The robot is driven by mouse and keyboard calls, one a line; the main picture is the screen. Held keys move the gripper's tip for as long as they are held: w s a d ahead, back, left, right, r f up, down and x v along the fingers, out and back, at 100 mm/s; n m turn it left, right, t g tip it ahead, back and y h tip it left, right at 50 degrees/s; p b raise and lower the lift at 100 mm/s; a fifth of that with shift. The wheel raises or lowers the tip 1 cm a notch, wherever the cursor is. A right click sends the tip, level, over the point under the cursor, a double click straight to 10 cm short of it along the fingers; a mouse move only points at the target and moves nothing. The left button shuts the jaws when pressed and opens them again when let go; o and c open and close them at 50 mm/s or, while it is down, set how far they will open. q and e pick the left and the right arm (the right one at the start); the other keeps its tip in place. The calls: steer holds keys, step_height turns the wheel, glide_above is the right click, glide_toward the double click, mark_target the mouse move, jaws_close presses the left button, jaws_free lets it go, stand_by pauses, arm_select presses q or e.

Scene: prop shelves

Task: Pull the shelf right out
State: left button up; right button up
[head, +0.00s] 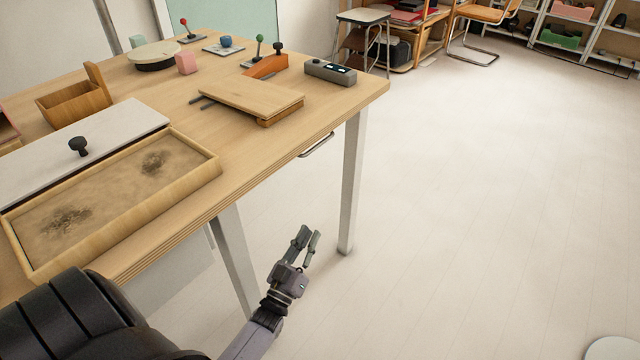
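A metal bar handle (316,146) sticks out from just under the front edge of the wooden table (345,98), near its right corner. I take it to belong to the shelf. The shelf itself is hidden beneath the tabletop, and no pulled-out part shows. My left gripper (309,234) is low in front of the table, below the handle and apart from it. Its two grey fingers point up and stand a little apart, with nothing between them. My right gripper is not in view.
On the tabletop are a sand tray (110,205), a white panel with a black knob (79,146), a wooden board (250,96) and a grey device (330,72). A white table leg (352,180) stands right of my gripper.

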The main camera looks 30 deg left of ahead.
arm_select(q)
step_height(320, 180, up, 6)
steer(key=s+a+t+y+b, duration=0.1)
steer(key=s+a+t+b, duration=0.15)
steer(key=t+b, duration=0.2)
steer(key=x, duration=1.8)
steer(key=shift+s+r+n, duration=0.25)
steer(key=shift+r+n, duration=0.05)
steer(key=shift+r, duration=0.1)
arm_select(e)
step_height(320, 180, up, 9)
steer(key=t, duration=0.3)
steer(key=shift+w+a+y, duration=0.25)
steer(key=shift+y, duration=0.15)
arm_select(q)
steer(key=shift+t, duration=0.25)
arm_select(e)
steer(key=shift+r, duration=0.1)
arm_select(q)
steer(key=shift+c, duration=0.2)
jaws_close()
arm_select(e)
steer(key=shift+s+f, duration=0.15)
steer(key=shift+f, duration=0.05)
